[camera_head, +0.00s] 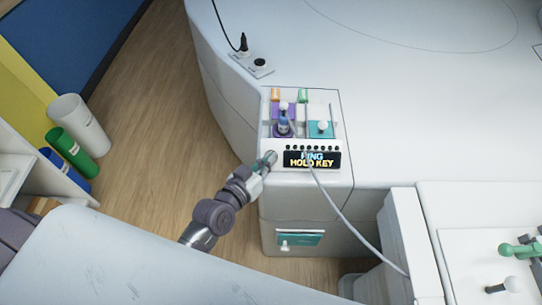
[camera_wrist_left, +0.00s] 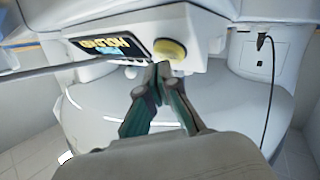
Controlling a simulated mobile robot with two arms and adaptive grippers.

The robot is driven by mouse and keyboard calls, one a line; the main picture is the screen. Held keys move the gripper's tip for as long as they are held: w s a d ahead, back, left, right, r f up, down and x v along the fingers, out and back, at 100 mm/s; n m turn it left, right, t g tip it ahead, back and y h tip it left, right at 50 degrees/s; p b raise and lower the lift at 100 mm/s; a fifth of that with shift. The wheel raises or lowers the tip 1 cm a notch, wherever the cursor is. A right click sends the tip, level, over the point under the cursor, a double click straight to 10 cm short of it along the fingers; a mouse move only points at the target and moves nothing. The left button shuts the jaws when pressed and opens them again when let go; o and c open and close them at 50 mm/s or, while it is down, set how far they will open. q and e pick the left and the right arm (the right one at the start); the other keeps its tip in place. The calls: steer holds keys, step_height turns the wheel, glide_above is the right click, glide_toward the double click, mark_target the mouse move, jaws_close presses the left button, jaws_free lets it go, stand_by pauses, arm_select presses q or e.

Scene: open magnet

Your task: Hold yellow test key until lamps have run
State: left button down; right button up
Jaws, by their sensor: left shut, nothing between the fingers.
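The yellow test key (camera_wrist_left: 170,50) is a round button on the white console's front, beside the display, in the left wrist view. In the head view my gripper hides it. The display (camera_head: 312,160) shows "HOLD KEY" in yellow under a blue line that I read as "PING" or "RING". A row of small dark dots (camera_head: 312,148), perhaps the lamps, runs above it; none looks lit. My left gripper (camera_head: 268,160) is shut and empty at the console's front left corner. Its fingertips (camera_wrist_left: 160,70) are just below the key; I cannot tell whether they touch it. My right gripper is not in view.
Purple (camera_head: 282,128) and teal (camera_head: 321,130) control blocks stand on the console behind the display. A grey cable (camera_head: 345,220) hangs in front of it. A white panel with a green handle (camera_head: 520,250) is at right. Wooden floor (camera_head: 155,110) is clear at left.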

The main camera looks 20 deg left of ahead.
arm_select(q)
steer(key=shift+w+a+f, duration=0.1)
steer(key=shift+w+f, duration=0.15)
steer(key=shift+f, duration=0.1)
stand_by(1.9)
steer(key=shift+r, duration=0.1)
stand_by(2.7)
steer(key=shift+s+r+p, duration=0.55)
steer(key=shift+p, duration=0.15)
steer(key=s+r+p, duration=0.1)
steer(key=s+d+r+p, duration=0.1)
steer(key=p, duration=0.1)
steer(key=s+r+p, duration=0.1)
steer(key=shift+s+d+r+p, duration=0.15)
steer(key=shift+r+p, duration=0.15)
steer(key=shift+p, duration=0.05)
stand_by(0.4)
